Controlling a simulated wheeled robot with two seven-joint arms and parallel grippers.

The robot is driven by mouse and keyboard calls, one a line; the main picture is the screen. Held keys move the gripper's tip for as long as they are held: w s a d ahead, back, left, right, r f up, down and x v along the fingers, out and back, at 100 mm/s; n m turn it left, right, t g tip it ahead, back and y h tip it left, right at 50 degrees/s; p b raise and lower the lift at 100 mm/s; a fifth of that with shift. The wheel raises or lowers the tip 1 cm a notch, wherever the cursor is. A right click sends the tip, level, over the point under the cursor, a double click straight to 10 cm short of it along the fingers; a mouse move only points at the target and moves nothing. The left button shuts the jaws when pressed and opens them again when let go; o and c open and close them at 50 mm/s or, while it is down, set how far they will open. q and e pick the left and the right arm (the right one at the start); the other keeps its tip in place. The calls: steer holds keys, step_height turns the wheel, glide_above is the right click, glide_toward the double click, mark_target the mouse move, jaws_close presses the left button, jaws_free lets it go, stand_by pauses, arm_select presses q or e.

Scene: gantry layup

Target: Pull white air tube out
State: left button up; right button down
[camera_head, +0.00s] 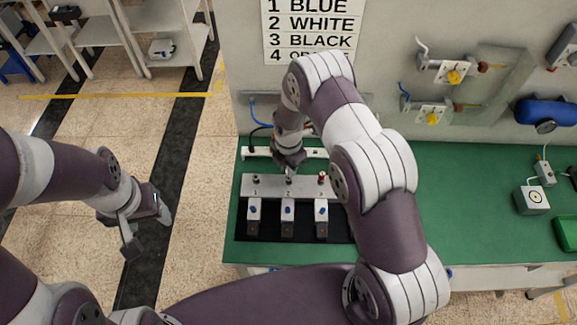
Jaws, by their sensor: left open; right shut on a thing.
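A grey manifold block (262,187) with ports marked 1, 2 and 3 stands on the green bench. My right gripper (289,169) points down just above port 2 and is shut at its fitting. The wall sign (312,27) lists 2 as white. The white air tube itself is mostly hidden by my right gripper and arm, so I cannot tell whether it is still seated in the port. My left gripper (148,230) is open and empty, out over the floor left of the bench.
Several blue-knobbed valves (254,212) stand on a black mat (268,233) in front of the manifold. A blue tube (258,113) hangs behind it. Valves with yellow knobs (453,77) are on the back panel. A white box (531,200) sits at right; the bench between is clear.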

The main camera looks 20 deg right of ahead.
steer(key=shift+r, duration=0.15)
stand_by(0.3)
steer(key=shift+r+p, duration=1.05)
steer(key=shift+r, duration=0.65)
